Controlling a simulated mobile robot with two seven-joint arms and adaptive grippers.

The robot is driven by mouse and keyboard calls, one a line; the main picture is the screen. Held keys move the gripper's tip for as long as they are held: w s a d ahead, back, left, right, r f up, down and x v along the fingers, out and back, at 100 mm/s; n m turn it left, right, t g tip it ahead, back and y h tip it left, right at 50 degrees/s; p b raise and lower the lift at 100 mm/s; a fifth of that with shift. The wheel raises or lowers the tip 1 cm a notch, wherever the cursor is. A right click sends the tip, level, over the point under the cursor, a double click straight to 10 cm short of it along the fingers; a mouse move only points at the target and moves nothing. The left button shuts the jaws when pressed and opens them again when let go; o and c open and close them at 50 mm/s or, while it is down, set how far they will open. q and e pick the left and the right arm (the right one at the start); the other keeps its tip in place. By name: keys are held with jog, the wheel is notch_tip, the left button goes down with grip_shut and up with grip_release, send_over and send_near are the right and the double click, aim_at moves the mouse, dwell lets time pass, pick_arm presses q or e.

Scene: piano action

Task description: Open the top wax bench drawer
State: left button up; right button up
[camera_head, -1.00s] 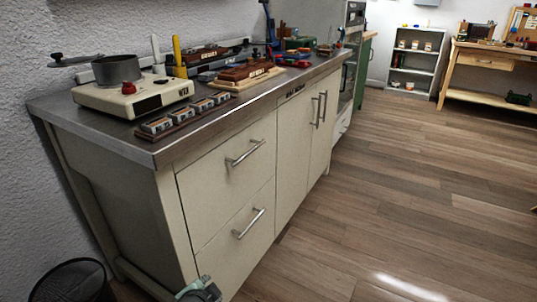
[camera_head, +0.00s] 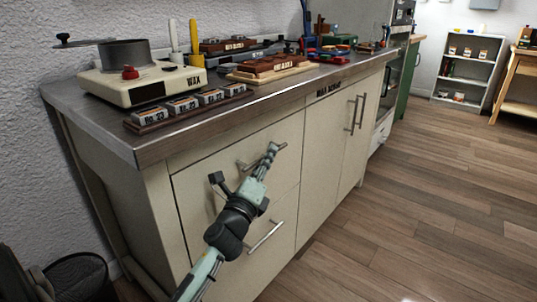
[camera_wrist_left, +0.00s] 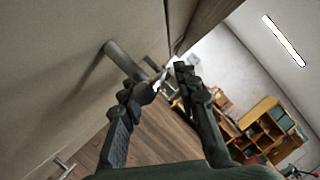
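The wax bench (camera_head: 155,187) has cream fronts and a grey metal top. Its top drawer (camera_head: 205,185) is shut, with a metal bar handle (camera_head: 242,165) partly hidden behind my left gripper. My left gripper (camera_head: 244,163) is open in front of that drawer, one finger overlapping the handle's right part in the head view. In the left wrist view, the gripper (camera_wrist_left: 165,85) has its two dark fingers apart. The handle (camera_wrist_left: 122,58) reaches toward the fingertips there; I cannot tell whether they touch. My right gripper is not in view.
The lower drawer handle (camera_head: 265,237) lies just beneath my left arm. A wax pot unit (camera_head: 135,85) and labelled blocks (camera_head: 185,106) stand on the bench top. A dark bin (camera_head: 80,275) stands at lower left. The wooden floor (camera_head: 440,200) at right is clear.

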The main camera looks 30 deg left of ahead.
pick_arm(q)
jog(key=shift+w+a+r, duration=0.1)
jog(key=shift+w+a, duration=0.05)
jog(key=shift+w, duration=0.55)
grip_shut()
